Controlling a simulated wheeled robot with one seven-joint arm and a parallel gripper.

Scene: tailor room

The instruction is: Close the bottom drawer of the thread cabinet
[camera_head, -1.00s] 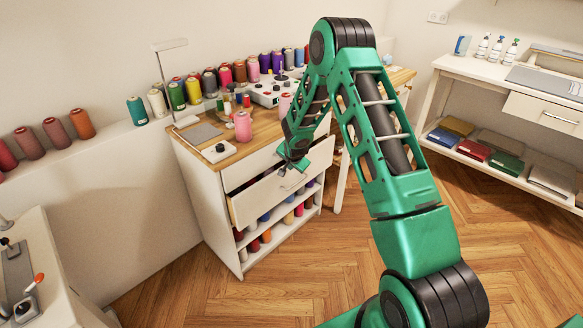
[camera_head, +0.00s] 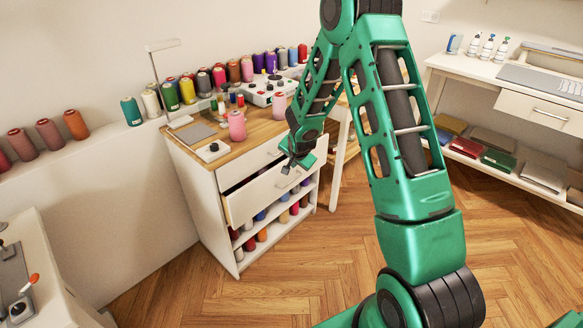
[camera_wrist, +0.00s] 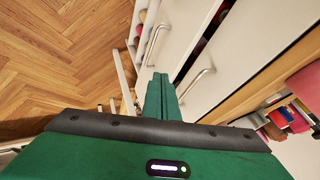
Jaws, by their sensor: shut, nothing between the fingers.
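The white thread cabinet (camera_head: 203,205) has a wooden top and two drawers above open shelves of spools. Its bottom drawer (camera_head: 250,202) stands partly open, with a dark gap above its front. The drawer's bar handle also shows in the wrist view (camera_wrist: 155,45). The top drawer (camera_head: 240,168) looks shut. My gripper (camera_head: 285,172) is shut and empty, close to the bottom drawer's front near its handle. In the wrist view my shut fingers (camera_wrist: 160,95) point toward the drawer fronts, between the two handles. I cannot tell whether they touch the drawer.
Pink spools (camera_head: 237,125) and a small machine (camera_head: 257,93) stand on the cabinet top. A row of spools lines the wall ledge. A white table (camera_head: 50,280) is at the lower left and a white desk (camera_head: 470,75) at the right. The wooden floor (camera_head: 290,280) before the cabinet is clear.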

